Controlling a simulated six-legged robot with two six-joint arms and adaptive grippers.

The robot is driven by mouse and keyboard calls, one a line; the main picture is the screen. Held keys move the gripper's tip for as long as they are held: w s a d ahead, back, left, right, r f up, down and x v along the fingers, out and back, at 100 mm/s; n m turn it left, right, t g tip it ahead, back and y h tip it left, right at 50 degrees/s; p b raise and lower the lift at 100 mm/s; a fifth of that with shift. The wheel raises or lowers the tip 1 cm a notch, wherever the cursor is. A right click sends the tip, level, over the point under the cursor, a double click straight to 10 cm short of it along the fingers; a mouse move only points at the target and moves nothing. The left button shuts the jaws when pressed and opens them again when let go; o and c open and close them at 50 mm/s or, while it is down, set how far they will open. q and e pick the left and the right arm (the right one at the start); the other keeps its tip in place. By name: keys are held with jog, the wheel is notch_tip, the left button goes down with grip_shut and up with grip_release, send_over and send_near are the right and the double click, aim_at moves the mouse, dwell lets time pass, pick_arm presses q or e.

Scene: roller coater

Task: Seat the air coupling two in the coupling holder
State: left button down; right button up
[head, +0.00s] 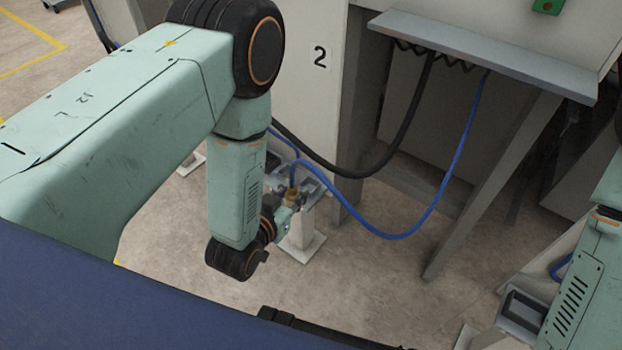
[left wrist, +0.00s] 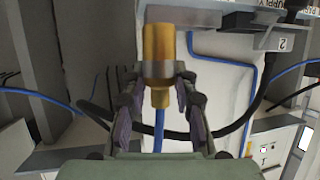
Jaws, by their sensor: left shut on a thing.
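The air coupling (head: 291,195) is a brass-coloured cylinder with a blue hose. In the left wrist view the brass coupling (left wrist: 158,50) stands out beyond the fingertips, its blue hose running back between the fingers. My left gripper (left wrist: 158,84) is shut on it. In the head view my left gripper (head: 284,212) is small and partly hidden by its wrist. A grey bracket (head: 312,184) on a pale post, which looks like the coupling holder, is close beside the coupling; whether they touch is unclear. My right gripper is not visible.
A pale cabinet wall marked 2 (head: 318,100) stands behind the post. The blue hose (head: 395,236) and a black hose (head: 372,172) hang in loops from under a grey shelf (head: 480,50). A slanted grey leg (head: 490,190) stands at the right. Floor in front is clear.

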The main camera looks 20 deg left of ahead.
pick_arm(q)
jog(key=w, duration=0.2)
jog(key=w+b, duration=0.1)
jog(key=w, duration=0.2)
jog(key=w+d, duration=0.1)
jog(key=w, duration=0.2)
jog(key=shift+w, duration=0.25)
jog(key=f, duration=0.1)
jog(key=f+b, duration=0.2)
jog(key=shift+w+f, duration=0.35)
jog(key=shift+f, duration=0.05)
jog(key=shift+r, duration=0.1)
jog(key=shift+s+b, duration=0.1)
jog(key=shift+b, duration=0.2)
jog(key=c, duration=1.1)
grip_release()
jog(key=shift+f, duration=0.2)
jog(key=shift+c, duration=0.2)
jog(key=shift+o, duration=0.4)
